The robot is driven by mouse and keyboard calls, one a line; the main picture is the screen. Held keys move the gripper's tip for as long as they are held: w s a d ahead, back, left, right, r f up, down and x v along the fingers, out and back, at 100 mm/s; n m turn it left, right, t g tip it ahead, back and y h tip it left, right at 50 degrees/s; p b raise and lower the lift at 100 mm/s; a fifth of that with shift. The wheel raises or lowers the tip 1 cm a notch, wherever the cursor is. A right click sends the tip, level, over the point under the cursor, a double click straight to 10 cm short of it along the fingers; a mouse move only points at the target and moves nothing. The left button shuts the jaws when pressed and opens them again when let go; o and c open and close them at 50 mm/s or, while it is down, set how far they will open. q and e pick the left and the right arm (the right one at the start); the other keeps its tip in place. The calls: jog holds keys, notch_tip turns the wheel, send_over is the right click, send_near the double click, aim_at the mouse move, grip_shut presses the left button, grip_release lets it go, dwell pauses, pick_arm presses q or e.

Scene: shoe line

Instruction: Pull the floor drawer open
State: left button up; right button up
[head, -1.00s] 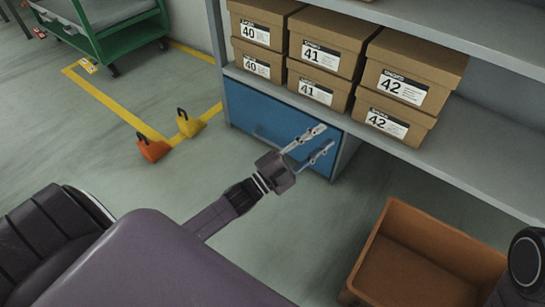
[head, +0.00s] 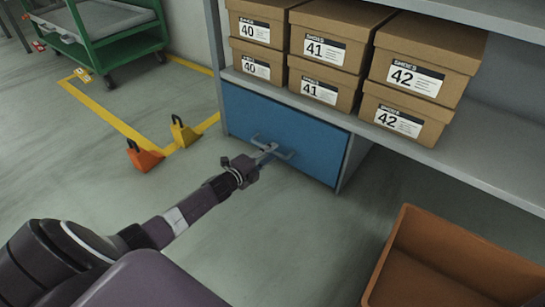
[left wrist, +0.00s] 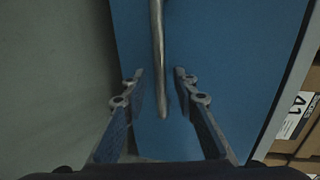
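The blue floor drawer (head: 300,135) is under the bottom shelf, its front flush with the cabinet. Its grey bar handle (head: 285,154) runs across the middle of the front. My left gripper (head: 268,150) is at the handle. In the left wrist view, the two fingers (left wrist: 159,76) are open, one on each side of the handle bar (left wrist: 157,35), with visible gaps. The blue drawer front (left wrist: 235,60) lies right behind them. My right gripper is not in view.
Shoe boxes (head: 327,50) stand stacked on the shelf above the drawer. An open brown crate (head: 395,250) is on the floor at the lower right. Orange (head: 144,157) and yellow (head: 184,133) floor items and a green cart (head: 95,45) are at left. Floor before the drawer is clear.

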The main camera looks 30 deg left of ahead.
pick_arm(q)
jog(key=shift+b+x, duration=0.3)
jog(key=shift+x, duration=0.5)
grip_shut()
